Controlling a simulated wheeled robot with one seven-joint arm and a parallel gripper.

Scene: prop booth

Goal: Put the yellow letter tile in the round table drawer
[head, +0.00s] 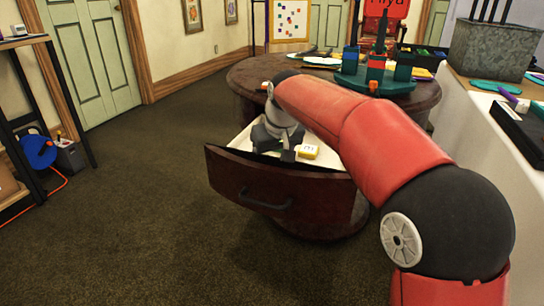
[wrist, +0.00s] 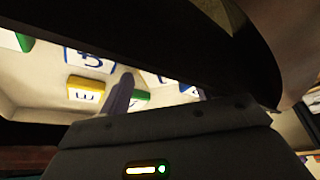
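The yellow letter tile (head: 308,152), with a white face and a dark letter, shows at the drawer's right front, just right of my gripper (head: 288,154). In the wrist view the yellow tile (wrist: 88,90) lies on a pale surface, left of a grey finger of my gripper (wrist: 124,92), with a small gap between them. The drawer (head: 275,185) of the round table (head: 415,98) is pulled out, with a dark wood front and pale inside. Only one finger shows clearly, so the opening of my gripper is hidden.
Other letter tiles lie near the yellow one in the wrist view: a blue-edged tile (wrist: 90,60) and a green-edged tile (wrist: 140,97). Blocks and a green stand (head: 375,82) occupy the tabletop. A white counter (head: 470,125) stands right.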

